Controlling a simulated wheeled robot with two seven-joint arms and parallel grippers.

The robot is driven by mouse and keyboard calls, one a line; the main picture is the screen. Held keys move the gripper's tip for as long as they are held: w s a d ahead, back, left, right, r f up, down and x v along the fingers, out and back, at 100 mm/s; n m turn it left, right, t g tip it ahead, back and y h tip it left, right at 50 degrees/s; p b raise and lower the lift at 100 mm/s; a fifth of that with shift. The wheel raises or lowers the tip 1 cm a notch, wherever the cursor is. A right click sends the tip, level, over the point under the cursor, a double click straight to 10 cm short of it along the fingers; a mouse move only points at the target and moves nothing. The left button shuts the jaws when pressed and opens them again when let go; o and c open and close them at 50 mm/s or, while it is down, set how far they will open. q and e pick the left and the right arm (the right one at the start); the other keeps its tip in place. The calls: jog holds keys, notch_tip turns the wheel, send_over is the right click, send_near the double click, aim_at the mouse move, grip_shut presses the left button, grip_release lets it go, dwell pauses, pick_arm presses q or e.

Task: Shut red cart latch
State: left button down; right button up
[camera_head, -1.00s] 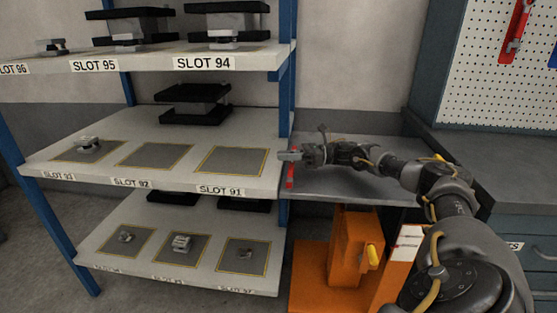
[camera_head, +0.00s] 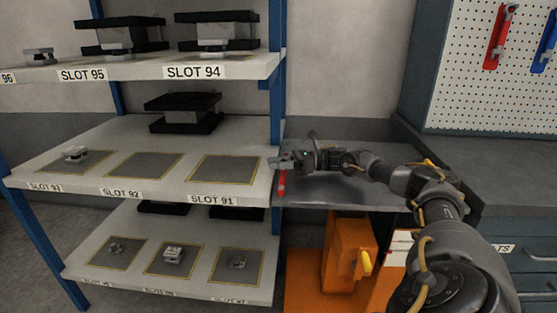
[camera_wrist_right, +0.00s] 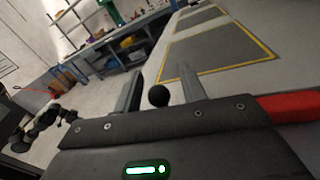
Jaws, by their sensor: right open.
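A red latch piece (camera_head: 282,184) hangs upright at the left edge of the grey cart top (camera_head: 325,188), beside the shelf. My right gripper (camera_head: 276,162) is just above it, pointing left toward the shelf, and covers its upper part. In the right wrist view my right gripper (camera_wrist_right: 160,90) is open, with a black ball knob (camera_wrist_right: 158,96) showing between its fingers. I cannot tell whether they touch it. A red bar (camera_wrist_right: 290,106) shows at the right of that view, partly hidden by the gripper body. My left gripper is not clearly visible.
An orange block with a yellow handle (camera_head: 366,262) is below the cart top. A dark workbench (camera_head: 515,190) and pegboard (camera_head: 480,70) are on the right.

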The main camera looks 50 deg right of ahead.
jog(key=shift+r, duration=0.45)
notch_tip(320, 180, up, 3)
jog(key=shift+s+a+f, duration=0.1)
jog(key=shift+s+f, duration=0.05)
pick_arm(q)
jog(key=w+d+r+m+t+h+b, duration=0.1)
jog(key=w+d+r+t+b, duration=0.1)
jog(key=w, duration=0.4)
jog(key=shift+d+r+t+h, duration=0.3)
jog(key=shift+d+r+t, duration=0.15)
jog(key=shift+d+t, duration=0.65)
pick_arm(e)
jog(key=s+a+r, duration=0.9)
jog(key=s, duration=0.1)
jog(key=shift+a+r, duration=0.2)
pick_arm(q)
jog(key=shift+a, duration=0.15)
